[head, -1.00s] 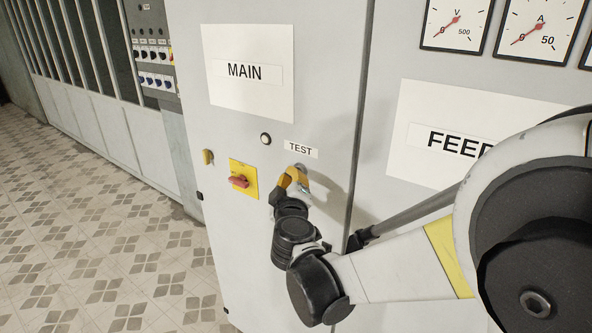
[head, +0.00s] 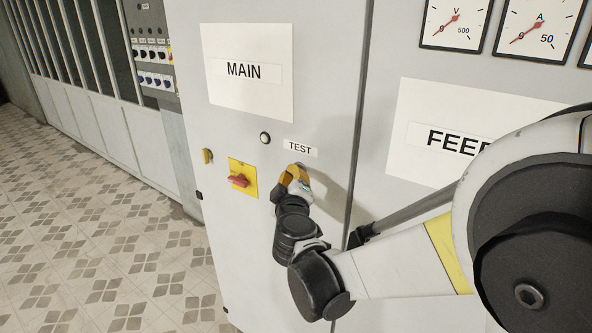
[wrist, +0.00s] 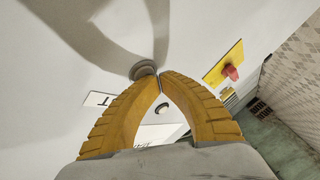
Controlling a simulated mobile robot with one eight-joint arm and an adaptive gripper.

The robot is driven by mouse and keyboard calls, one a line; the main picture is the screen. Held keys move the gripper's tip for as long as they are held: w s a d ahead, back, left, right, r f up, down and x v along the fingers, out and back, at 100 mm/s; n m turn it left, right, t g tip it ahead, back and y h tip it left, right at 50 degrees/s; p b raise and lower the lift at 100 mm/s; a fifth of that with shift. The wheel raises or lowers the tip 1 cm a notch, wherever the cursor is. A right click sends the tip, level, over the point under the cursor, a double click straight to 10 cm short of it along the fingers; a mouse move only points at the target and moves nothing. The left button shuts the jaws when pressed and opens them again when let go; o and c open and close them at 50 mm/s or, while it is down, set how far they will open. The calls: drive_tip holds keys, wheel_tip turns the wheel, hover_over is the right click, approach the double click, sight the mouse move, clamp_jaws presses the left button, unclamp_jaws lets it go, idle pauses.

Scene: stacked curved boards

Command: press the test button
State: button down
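The test button is a round grey knob (wrist: 142,69) on the pale cabinet panel in the wrist view. The TEST label (head: 300,148) is above it in the head view, where my gripper mostly hides the button. My gripper (head: 299,167) has yellow fingers and is at the panel just below the label. In the wrist view its fingertips (wrist: 160,75) meet with nothing between them. The tips overlap the button's edge in that picture; I cannot tell whether they touch it.
A red rotary switch (head: 238,181) on a yellow plate is left of my gripper. A small round white lamp (head: 265,139) sits above the switch, and a yellow key-like part (head: 207,156) is at the door's left edge. The tiled floor (head: 100,235) at left is clear.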

drive_tip(key=shift+s+a, duration=0.5)
drive_tip(key=shift+s, duration=0.2)
drive_tip(key=s+a, duration=0.1)
drive_tip(key=s, duration=0.1)
drive_tip(key=s+a, duration=0.2)
idle(0.3)
idle(0.5)
